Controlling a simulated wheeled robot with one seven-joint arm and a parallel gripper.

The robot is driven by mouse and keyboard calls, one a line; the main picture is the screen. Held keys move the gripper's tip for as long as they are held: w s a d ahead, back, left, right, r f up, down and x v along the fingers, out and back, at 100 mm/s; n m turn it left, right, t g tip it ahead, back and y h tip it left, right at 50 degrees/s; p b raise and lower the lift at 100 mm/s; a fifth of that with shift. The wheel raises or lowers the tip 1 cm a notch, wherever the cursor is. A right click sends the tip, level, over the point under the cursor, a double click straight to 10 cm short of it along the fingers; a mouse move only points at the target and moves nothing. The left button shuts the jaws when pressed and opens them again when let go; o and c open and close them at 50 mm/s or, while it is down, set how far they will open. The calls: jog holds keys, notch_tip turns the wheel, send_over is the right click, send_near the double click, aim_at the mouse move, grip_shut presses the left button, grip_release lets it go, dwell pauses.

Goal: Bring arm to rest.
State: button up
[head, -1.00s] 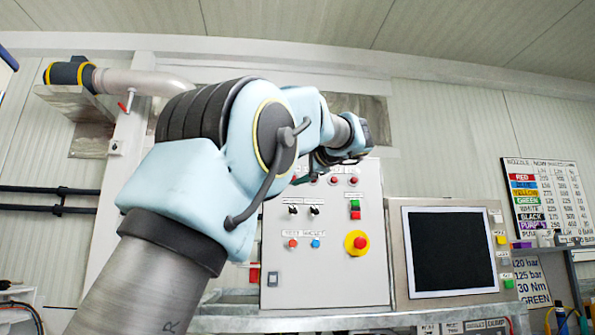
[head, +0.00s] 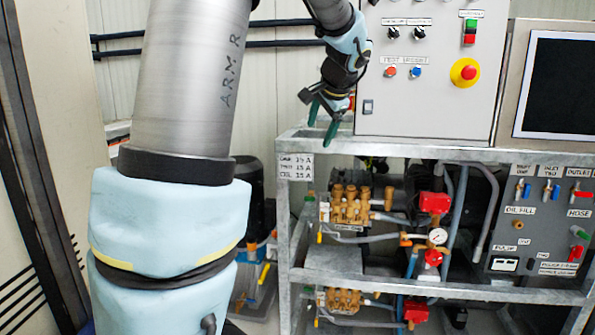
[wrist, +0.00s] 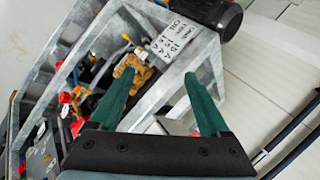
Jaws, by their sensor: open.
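My gripper (head: 325,122) is open and empty, with green fingers pointing down just left of the control panel and close to the top left corner of the rack frame. In the wrist view the two green fingers (wrist: 160,95) are spread well apart, with the rack behind them. My arm rises at the left of the head view and its far end comes down from the top edge. The upper bend of the arm is out of the head view.
The metal rack (head: 450,152) holds brass pumps (head: 350,205), hoses and a gauge (head: 437,236). The control panel (head: 432,105) has a red emergency button (head: 465,72). A dark screen (head: 565,85) stands at right. A dark motor (wrist: 208,14) shows beyond the rack.

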jog(key=s+a+f+n+g+p, duration=0.1)
jog(key=s+a+f+n+g, duration=0.1)
jog(key=s, duration=0.5)
jog(key=s+a+f+n+g+h+p, duration=0.1)
jog(key=s+a+f+n+g+p, duration=0.1)
jog(key=s+a+f+n, duration=0.2)
jog(key=s+a+f+n+g+h+p, duration=0.1)
jog(key=s+a+f+n, duration=0.3)
jog(key=s+f, duration=0.7)
jog(key=shift+s+a+g, duration=0.5)
jog(key=shift+s+a, duration=0.25)
jog(key=shift+a, duration=0.45)
jog(key=shift+c, duration=0.2)
